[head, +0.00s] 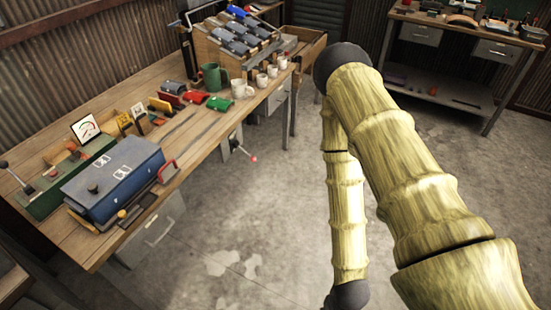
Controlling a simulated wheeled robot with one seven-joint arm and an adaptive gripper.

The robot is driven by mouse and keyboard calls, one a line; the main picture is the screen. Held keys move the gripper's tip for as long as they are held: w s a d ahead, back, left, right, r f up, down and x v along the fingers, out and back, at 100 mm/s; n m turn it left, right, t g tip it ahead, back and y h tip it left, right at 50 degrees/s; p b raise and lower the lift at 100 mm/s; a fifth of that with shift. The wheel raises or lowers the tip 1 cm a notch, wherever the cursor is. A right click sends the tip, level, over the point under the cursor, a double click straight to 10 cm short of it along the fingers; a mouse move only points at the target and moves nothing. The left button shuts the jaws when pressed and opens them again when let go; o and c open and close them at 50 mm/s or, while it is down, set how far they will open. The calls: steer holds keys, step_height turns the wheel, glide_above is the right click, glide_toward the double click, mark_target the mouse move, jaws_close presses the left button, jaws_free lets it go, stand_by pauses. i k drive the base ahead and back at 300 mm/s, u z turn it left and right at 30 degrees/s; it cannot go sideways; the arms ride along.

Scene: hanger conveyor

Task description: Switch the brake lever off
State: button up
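A lever with a pink-red ball knob (253,158) sticks out and down from below the front edge of the workbench. Another lever with a dark knob (4,164) leans at the far left end, by a green control box (42,203). No label shows which of them is the brake lever, and I cannot tell their on or off positions. My arm fills the right of the view, with its lower link running down to the bottom edge. My gripper is out of view.
The wooden bench (165,205) holds a blue machine (115,178) with a red handle, a gauge (85,128), several mugs and a wooden rack of blue-grey pieces (235,38). A second bench (465,45) stands at the back right. The concrete floor between is clear.

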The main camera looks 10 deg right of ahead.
mark_target(246, 153)
steer(key=z, duration=0.85)
steer(key=i, duration=1.25)
steer(key=u, duration=0.65)
steer(key=i, duration=0.45)
steer(key=z, duration=1.15)
steer(key=k, duration=0.75)
steer(key=u, duration=1.4)
